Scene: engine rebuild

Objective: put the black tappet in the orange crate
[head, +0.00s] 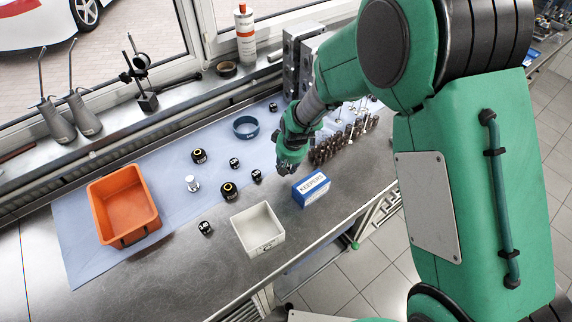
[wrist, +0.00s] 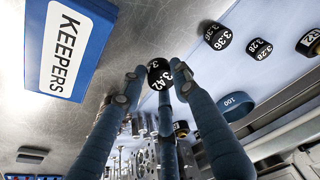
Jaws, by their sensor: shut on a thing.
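My gripper (head: 285,168) is above the bench, just left of the blue KEEPERS box. In the wrist view my gripper (wrist: 157,75) is shut on a black tappet (wrist: 160,74) marked 3.42, held between the fingertips. The tappet cannot be made out in the head view. The orange crate (head: 125,203) stands at the left of the blue mat in the head view, well away from my gripper, and looks empty.
Several other black tappets (head: 257,176) stand between crate and gripper, some with yellow rings (head: 229,191). A white bin (head: 240,238), the KEEPERS box (head: 311,190), a silver part (head: 192,184) and a blue ring (head: 246,127) are also on the bench.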

